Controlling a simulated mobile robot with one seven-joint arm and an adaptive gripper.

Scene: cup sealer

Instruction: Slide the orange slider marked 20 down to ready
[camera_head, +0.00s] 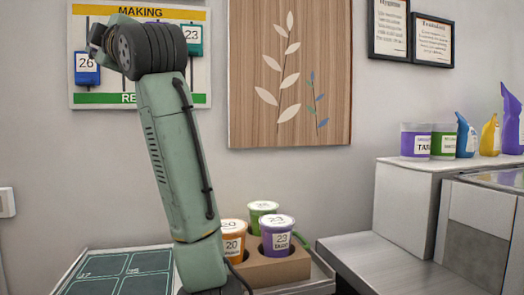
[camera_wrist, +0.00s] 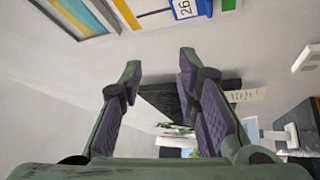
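The slider board (camera_head: 141,12) hangs on the wall at the upper left of the head view, with a yellow MAKING band on top and a green band at the bottom. A blue slider marked 26 (camera_head: 87,69) and a teal slider marked 23 (camera_head: 193,40) show on it. The orange slider marked 20 cannot be seen; my arm covers the board's middle. The wrist view shows the blue 26 slider (camera_wrist: 184,9) at its top edge. My gripper (camera_wrist: 159,63) is open, its two fingers apart with nothing between them. In the head view its fingers are hidden.
An orange cup marked 20 (camera_head: 233,243), a green cup (camera_head: 262,209) and a purple cup marked 23 (camera_head: 277,238) stand in a brown holder (camera_head: 275,272). A dark green marked mat (camera_head: 108,276) lies lower left. A wooden panel (camera_head: 255,100) hangs right of the board.

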